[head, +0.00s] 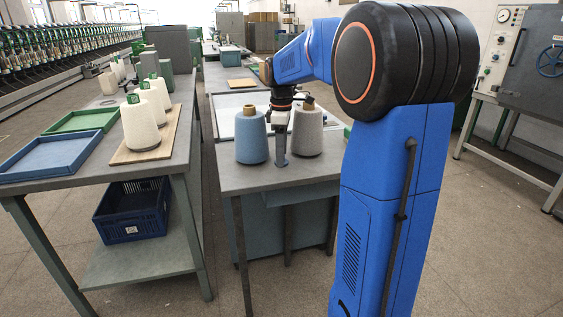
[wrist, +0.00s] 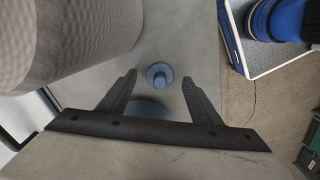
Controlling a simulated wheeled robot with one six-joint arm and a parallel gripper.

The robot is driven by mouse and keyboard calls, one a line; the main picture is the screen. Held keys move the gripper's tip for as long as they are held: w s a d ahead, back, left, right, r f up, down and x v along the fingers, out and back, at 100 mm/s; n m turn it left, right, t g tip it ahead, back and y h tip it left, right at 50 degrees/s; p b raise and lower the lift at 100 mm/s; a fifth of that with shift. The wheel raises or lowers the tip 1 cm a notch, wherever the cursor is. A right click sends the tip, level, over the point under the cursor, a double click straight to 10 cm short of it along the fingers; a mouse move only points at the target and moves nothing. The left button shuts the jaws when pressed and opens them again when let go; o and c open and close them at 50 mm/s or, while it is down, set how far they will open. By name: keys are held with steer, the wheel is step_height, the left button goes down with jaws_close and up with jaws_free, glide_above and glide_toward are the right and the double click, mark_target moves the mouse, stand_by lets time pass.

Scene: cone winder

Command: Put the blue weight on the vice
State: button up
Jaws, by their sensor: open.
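My gripper (head: 281,118) hangs over the middle table, between a blue cone and a grey cone. In the wrist view my gripper (wrist: 160,75) is open, its two dark fingers apart. A small round blue piece with a knob (wrist: 159,76), probably the blue weight, shows between the fingertips; nothing grips it. In the head view a slim blue-grey upright piece (head: 281,150) stands under my gripper between the cones; I cannot tell if it is the same thing. A bluish rounded patch shows behind the gripper bar, partly hidden. I cannot make out the vice in either view.
The blue cone (head: 251,138) and grey cone (head: 307,131) stand close on either side. The left table holds a blue tray (head: 48,158), a green tray (head: 82,121) and white cones on a board (head: 124,155). A dark blue crate (head: 132,210) sits below.

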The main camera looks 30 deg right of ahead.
steer(key=shift+f, duration=0.55)
steer(key=c, duration=1.2)
steer(key=shift+r, duration=0.1)
step_height(320, 180, up, 10)
steer(key=shift+f, duration=0.1)
